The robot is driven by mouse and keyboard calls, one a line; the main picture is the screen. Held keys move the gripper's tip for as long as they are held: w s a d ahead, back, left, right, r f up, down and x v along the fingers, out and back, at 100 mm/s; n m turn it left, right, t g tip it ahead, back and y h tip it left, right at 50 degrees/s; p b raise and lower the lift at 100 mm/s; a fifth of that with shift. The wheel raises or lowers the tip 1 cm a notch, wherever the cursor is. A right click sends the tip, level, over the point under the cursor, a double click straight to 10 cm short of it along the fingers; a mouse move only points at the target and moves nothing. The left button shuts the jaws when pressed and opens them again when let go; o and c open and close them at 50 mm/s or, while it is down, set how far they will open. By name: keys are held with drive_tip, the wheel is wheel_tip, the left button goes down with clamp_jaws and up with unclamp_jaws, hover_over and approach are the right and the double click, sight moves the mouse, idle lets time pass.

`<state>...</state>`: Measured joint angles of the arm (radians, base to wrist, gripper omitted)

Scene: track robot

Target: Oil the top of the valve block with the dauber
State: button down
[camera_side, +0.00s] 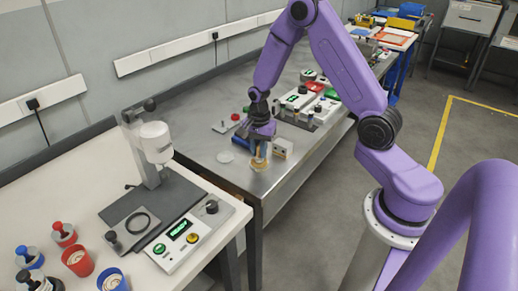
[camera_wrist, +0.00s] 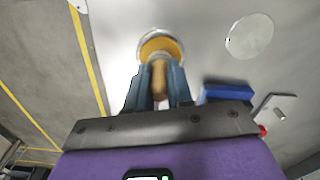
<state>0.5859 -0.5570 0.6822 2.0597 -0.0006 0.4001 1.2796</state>
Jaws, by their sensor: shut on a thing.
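My gripper (camera_side: 259,143) is shut on the dauber, low over the near end of the metal bench. The dauber's wooden handle (camera_wrist: 158,78) shows between the dark fingers in the wrist view. Its lower end points into a round pot with an amber inside (camera_wrist: 160,44); the pot also shows below the gripper in the side view (camera_side: 258,164). I cannot tell whether the tip touches the oil. A small grey block (camera_side: 282,148), apparently the valve block, stands just right of the gripper in the side view. It is not visible in the wrist view.
A pale round disc (camera_side: 225,156) lies left of the pot. A small plate with a red knob (camera_side: 235,117) and a blue piece lies behind it. Devices with green displays (camera_side: 298,99) stand farther back. The bench's front edge is close to the pot.

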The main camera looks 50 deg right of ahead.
drive_tip(key=shift+f, duration=0.5)
idle(1.2)
drive_tip(key=shift+r, duration=3.55)
